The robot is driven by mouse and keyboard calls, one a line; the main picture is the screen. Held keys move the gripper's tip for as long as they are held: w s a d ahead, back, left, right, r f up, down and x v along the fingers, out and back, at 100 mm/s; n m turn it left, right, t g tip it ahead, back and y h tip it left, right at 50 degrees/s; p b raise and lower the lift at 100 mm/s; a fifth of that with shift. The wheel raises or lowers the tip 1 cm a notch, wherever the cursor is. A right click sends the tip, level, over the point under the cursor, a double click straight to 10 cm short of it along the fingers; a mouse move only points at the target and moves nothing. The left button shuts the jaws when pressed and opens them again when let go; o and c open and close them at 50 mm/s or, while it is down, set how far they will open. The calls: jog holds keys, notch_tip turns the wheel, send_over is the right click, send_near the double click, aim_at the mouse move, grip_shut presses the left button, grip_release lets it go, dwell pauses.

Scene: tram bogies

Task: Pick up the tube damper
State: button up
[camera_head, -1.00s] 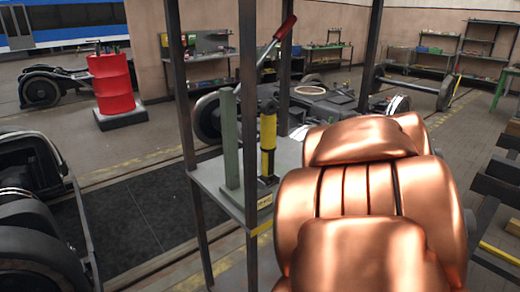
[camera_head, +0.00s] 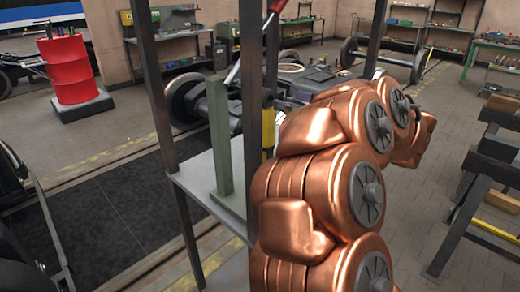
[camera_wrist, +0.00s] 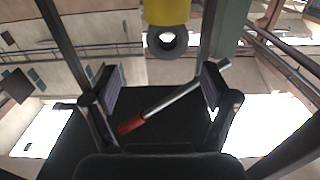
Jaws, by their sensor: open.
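The tube damper, a yellow and black cylinder (camera_head: 268,128), stands upright on a grey stand in the head view. My copper arm and a dark post hide most of it. In the wrist view its yellow body (camera_wrist: 167,11) shows at the top centre, with a black ring end (camera_wrist: 168,41) pointing down the picture. My gripper (camera_wrist: 160,88) is open, with a finger on each side and nothing held. The ring end lies above and between the fingertips in the picture, apart from them. My gripper cannot be made out in the head view.
A green upright bar (camera_head: 221,140) stands beside the damper on the grey stand (camera_head: 190,178), framed by dark posts (camera_head: 156,80). A lever with a red handle (camera_wrist: 130,126) shows between my fingers, behind them. A red drum (camera_head: 70,70) stands far left.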

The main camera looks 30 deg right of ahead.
aim_at(267, 95)
jog(key=shift+a+f+p+x, duration=0.1)
jog(key=shift+a+p+x, duration=0.1)
jog(key=shift+x, duration=0.85)
jog(key=shift+a+f+p+x, duration=0.1)
jog(key=shift+a+p+x, duration=0.1)
jog(key=shift+x, duration=0.9)
jog(key=shift+a+p+x, duration=0.2)
jog(key=shift+x, duration=0.85)
jog(key=shift+w, duration=0.6)
jog(key=shift+c, duration=0.4)
grip_shut()
